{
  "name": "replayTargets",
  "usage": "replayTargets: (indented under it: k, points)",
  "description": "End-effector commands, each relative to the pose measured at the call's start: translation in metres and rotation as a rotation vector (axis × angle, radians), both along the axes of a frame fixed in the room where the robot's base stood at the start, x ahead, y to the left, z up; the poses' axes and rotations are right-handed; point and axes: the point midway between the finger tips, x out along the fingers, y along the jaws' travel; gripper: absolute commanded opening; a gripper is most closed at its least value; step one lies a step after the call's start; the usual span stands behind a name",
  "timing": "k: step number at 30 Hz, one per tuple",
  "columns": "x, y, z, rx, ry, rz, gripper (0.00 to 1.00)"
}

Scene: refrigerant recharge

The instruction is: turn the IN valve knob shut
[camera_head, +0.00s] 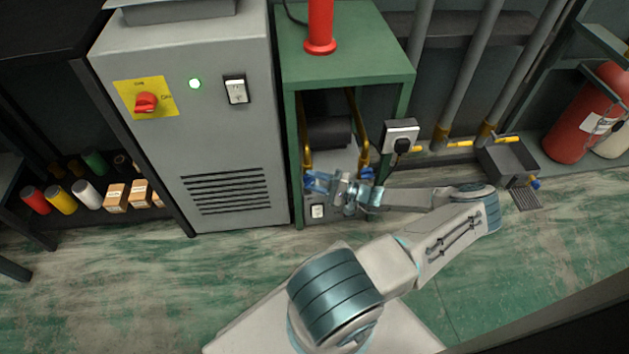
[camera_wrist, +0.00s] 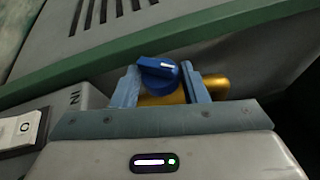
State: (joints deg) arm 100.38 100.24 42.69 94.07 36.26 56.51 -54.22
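The blue IN valve knob (camera_wrist: 158,72) sits on a brass valve body (camera_wrist: 165,97) in the wrist view, with a white mark on its top. An IN label, upside down, shows on the panel (camera_wrist: 78,97). My gripper (camera_wrist: 166,86) has one blue finger on each side of the knob. The fingers are spread, with a small gap at the right finger; contact on the left is unclear. In the head view my gripper (camera_head: 312,181) is low in the green cabinet at the left brass pipe (camera_head: 305,140), and hides most of the IN valve.
A second blue valve knob (camera_head: 366,173) is at the right brass pipe, close to my wrist. A white rocker switch (camera_head: 318,211) is below my gripper; it also shows in the wrist view (camera_wrist: 20,130). The green cabinet frame (camera_head: 290,150) and grey unit (camera_head: 190,100) stand close by.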

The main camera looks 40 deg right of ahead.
Motion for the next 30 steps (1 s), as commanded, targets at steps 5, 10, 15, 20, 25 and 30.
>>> replayTargets:
  k: [5, 10, 15, 20, 25, 30]
  points:
    - [0.0, 0.0, 0.004, -0.02, 0.013, 0.001, 0.17]
    - [0.0, 0.0, 0.009, -0.085, 0.053, 0.001, 0.17]
    - [0.0, 0.0, 0.012, -0.182, 0.114, 0.001, 0.17]
    - [0.0, 0.0, 0.014, -0.275, 0.171, 0.001, 0.17]
    - [0.0, 0.001, 0.013, -0.358, 0.22, 0.001, 0.17]
    - [0.0, 0.001, 0.012, -0.414, 0.254, 0.0, 0.17]
